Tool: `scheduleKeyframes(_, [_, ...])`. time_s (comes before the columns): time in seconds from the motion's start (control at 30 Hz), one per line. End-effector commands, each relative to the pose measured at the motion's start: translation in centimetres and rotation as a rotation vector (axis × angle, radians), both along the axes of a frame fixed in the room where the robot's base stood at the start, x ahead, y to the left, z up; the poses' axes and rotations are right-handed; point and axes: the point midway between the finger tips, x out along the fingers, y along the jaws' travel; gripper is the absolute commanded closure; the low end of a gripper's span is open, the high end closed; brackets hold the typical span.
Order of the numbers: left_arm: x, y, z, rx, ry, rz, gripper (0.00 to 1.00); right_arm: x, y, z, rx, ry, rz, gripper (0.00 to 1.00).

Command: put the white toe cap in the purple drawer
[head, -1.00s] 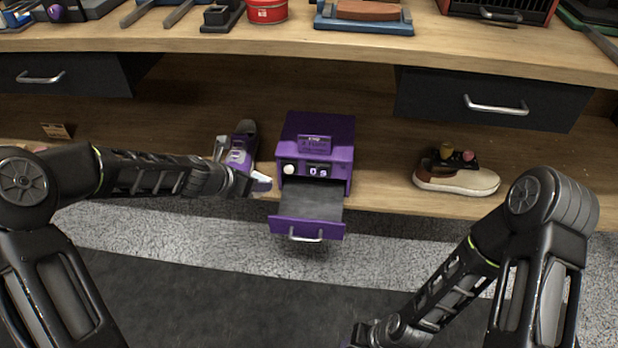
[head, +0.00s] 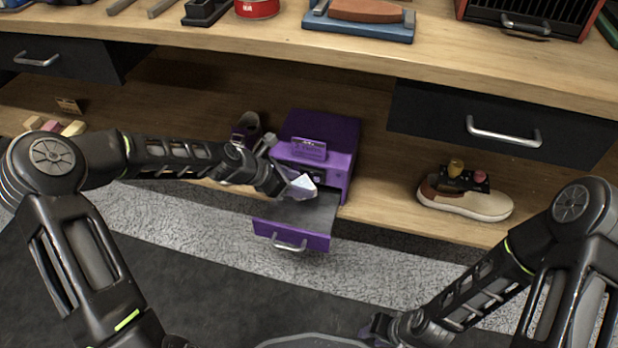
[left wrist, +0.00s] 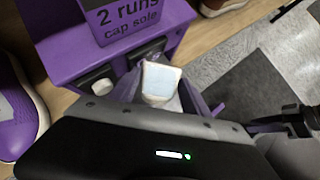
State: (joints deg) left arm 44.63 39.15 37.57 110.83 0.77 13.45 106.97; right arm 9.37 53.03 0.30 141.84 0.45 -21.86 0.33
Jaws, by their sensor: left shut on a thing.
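The white toe cap (head: 304,183) is held in my left gripper (head: 296,186); it also shows as a pale block between purple fingers in the left wrist view (left wrist: 160,82). The purple drawer (head: 290,237) is pulled out of the purple box (head: 318,135), with its dark grey floor bare to the right of the cap. The gripper is over the inner left part of the open drawer; the cap appears to be above the floor, not resting on it. My right gripper (head: 375,328) is low at the bottom edge, and its jaws are not clear.
A purple sneaker (head: 247,126) stands left of the box, partly hidden by my left arm. A cream and brown shoe (head: 465,204) stands on the shelf (head: 385,200) to the right. The workbench top (head: 270,40) and a dark bench drawer (head: 490,120) overhang the shelf.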

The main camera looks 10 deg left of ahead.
Motion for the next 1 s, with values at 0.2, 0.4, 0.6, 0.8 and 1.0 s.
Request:
scheduleKeyframes(0.2, [0.0, 0.0, 0.0, 0.000, 0.000, 0.000, 0.93, 0.0, 0.0, 0.0, 0.000, 0.001, 0.001, 0.67])
scheduleKeyframes(0.4, [0.0, 0.0, -0.3, 0.000, -0.001, 0.001, 0.93, 0.0, 0.0, -0.3, 0.000, 0.000, 0.000, 0.67])
scheduleKeyframes(0.6, [0.0, 0.0, -1.7, 0.000, 0.000, 0.001, 0.93, 0.2, 0.0, -1.8, -0.001, -0.005, -0.003, 0.67])
scheduleKeyframes(0.8, [0.0, 0.1, -3.9, 0.000, 0.001, 0.002, 0.93, 0.5, 0.1, -4.1, -0.002, -0.013, -0.007, 0.67])
scheduleKeyframes(1.0, [0.0, 0.0, -5.8, -0.001, -0.001, 0.001, 0.93, 0.9, 0.1, -6.2, -0.002, -0.021, -0.012, 0.67])
